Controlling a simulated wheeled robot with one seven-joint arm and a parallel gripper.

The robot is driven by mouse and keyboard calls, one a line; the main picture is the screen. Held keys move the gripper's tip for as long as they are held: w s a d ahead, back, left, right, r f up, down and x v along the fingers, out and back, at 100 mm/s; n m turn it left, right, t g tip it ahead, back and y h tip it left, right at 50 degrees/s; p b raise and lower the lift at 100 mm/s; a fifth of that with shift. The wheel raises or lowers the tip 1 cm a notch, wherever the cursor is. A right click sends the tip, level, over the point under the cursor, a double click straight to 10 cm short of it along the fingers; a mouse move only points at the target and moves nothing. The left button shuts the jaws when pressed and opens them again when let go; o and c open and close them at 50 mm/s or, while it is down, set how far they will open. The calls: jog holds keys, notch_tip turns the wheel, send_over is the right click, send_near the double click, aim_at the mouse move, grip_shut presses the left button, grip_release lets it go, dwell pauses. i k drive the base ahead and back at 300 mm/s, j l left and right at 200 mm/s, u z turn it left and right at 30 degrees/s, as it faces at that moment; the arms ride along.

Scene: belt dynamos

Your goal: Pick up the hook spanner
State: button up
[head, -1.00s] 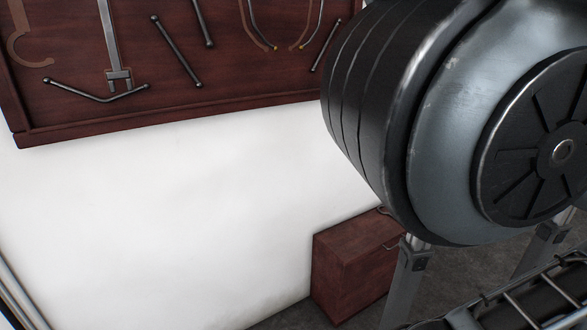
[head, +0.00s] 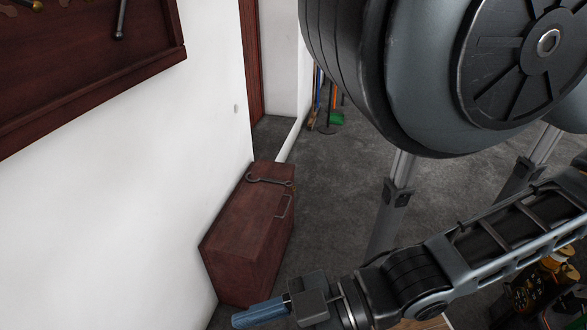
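A dark grey metal spanner (head: 268,180), which looks like the hook spanner, lies across the top of a reddish-brown wooden chest (head: 240,235). It has a rounded, ring-like end at the left and a slim handle running right. My gripper (head: 262,313) is at the bottom of the head view, in front of and below the chest in the picture, apart from the spanner. A blue finger-like tip points left. Its other side is not clear, so I cannot tell whether it is open or shut.
A tool board (head: 90,75) hangs upper left. Grey floor (head: 330,190) is clear beyond the chest.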

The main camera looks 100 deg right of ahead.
aim_at(264, 179)
jog(key=i+j+z, duration=0.15)
jog(key=z, duration=1.65)
jog(key=l+z, duration=0.25)
jog(key=k+l+z, duration=0.2)
jog(key=i, duration=0.3)
jog(key=l+z, duration=0.2)
jog(key=z, duration=1.25)
jog(key=i+z, duration=0.1)
jog(key=i, duration=1.35)
jog(key=i+u, duration=0.75)
jog(key=u, duration=0.15)
jog(key=i+l+u, duration=0.1)
jog(key=i+u, duration=0.2)
jog(key=u, duration=0.15)
jog(key=i+u, duration=0.1)
jog(key=u, duration=3.1)
